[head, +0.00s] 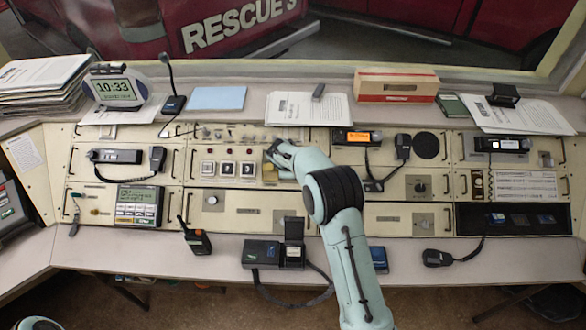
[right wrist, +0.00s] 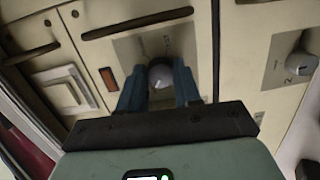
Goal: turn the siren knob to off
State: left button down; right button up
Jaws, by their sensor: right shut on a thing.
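The knob (right wrist: 161,74) is a small round grey knob with a pale pointer line, on a grey plate (right wrist: 128,46) in a cream console panel. My right gripper (right wrist: 159,88) has its two blue fingers on either side of this knob and is shut on it. The lettering on the plate is too blurred to read, so I cannot tell which position the pointer marks. In the head view my right gripper (head: 272,161) reaches the upper middle of the console, right of the square switches, and my arm hides the knob. My left gripper is out of view.
Square switches (head: 227,168) sit left of my right gripper. Another knob (right wrist: 302,64) shows at the right of the wrist view. A black box with a raised lid (head: 292,254), a handheld radio (head: 195,238) and a microphone (head: 437,258) stand on the front desk.

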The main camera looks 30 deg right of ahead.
jog(key=shift+n, duration=0.6)
jog(key=o, duration=1.1)
jog(key=shift+c, duration=0.2)
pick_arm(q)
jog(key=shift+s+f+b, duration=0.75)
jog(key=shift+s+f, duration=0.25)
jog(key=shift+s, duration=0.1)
pick_arm(e)
jog(key=v, duration=1.3)
jog(key=shift+s+a+r, duration=0.1)
jog(key=shift+s, duration=0.05)
